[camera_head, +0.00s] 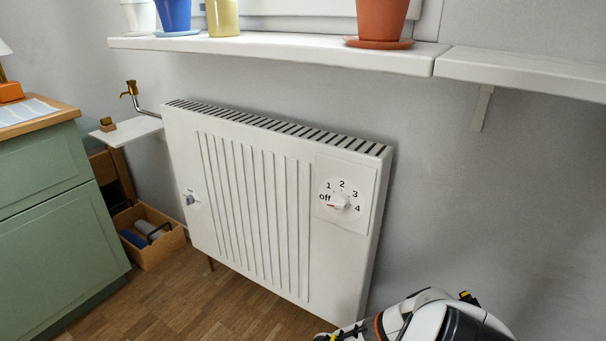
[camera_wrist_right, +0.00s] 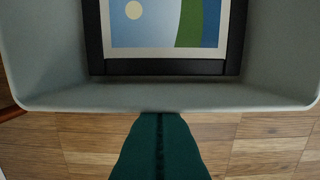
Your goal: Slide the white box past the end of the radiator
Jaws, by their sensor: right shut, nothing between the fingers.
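The radiator (camera_head: 270,205) hangs on the wall in the head view, with slots along its top and a numbered dial (camera_head: 340,200) on its front. An open, pale grey-white box (camera_wrist_right: 60,95) fills the upper part of the right wrist view and seems to be the white box. A framed picture (camera_wrist_right: 170,25) lies in it. My right gripper (camera_wrist_right: 160,116) is shut and empty, its dark green fingers ending at the box's near wall; I cannot tell whether they touch. I cannot make out the box in the head view. My left gripper is out of view.
A green cabinet (camera_head: 50,210) stands at the left. A wooden crate (camera_head: 150,254) sits on the floor between it and the radiator. A windowsill (camera_head: 280,48) with pots runs above. My right arm covers the lower right. Wooden floor (camera_head: 200,305) shows in front.

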